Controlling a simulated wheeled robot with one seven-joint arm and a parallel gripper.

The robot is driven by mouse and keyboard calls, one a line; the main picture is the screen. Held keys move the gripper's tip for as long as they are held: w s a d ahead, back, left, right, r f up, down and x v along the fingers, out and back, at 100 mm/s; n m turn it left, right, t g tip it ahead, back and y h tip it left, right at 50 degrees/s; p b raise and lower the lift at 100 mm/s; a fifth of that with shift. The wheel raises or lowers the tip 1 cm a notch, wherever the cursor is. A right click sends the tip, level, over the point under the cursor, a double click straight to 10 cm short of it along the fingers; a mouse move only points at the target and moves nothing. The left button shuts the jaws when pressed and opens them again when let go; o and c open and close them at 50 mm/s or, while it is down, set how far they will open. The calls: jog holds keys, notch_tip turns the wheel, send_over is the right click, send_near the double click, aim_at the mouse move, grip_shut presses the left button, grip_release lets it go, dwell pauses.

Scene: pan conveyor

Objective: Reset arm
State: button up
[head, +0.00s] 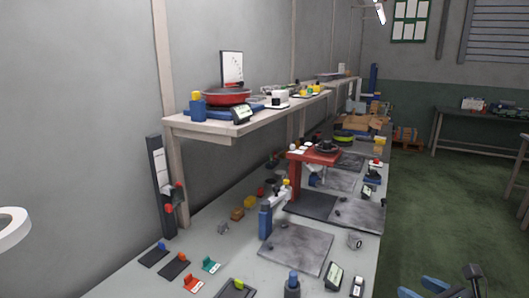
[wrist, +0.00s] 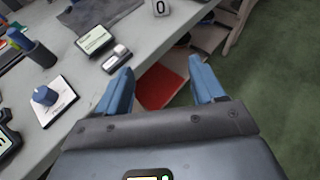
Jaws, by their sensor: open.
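My gripper (wrist: 160,88) is open and empty in the wrist view. Its two blue fingers stand apart over the edge of the workbench, above the floor and a lower shelf. In the head view part of my gripper (head: 440,290) shows at the bottom right, cut off by the frame, to the right of the workbench (head: 290,248). Nothing lies between the fingers.
The workbench holds a red stand (head: 315,157), grey mats (head: 296,248), and small devices near its front edge. A raised shelf (head: 205,129) carries a red pan (head: 226,96). Green floor (head: 440,200) to the right is clear. A red item (wrist: 163,87) lies below the bench edge.

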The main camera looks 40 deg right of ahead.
jog(key=s+a+f+n+g, duration=0.1)
jog(key=a+f+n, duration=0.1)
jog(key=a+n, duration=0.65)
jog(key=s+a+f+n, duration=0.1)
jog(key=a+f+n, duration=0.1)
jog(key=a+n, duration=0.65)
jog(key=s+a+r+n+t+y, duration=0.1)
jog(key=s+a+r+n+y, duration=0.1)
jog(key=s+a+r+n, duration=0.3)
jog(key=s+a+r+n+t+y, duration=0.2)
jog(key=s+a+r+n, duration=0.3)
jog(key=a+n, duration=0.7)
notch_tip(320, 180, up, 2)
jog(key=n+y, duration=0.1)
jog(key=n, duration=0.4)
jog(key=shift+s+a+r, duration=0.15)
jog(key=shift+a, duration=0.25)
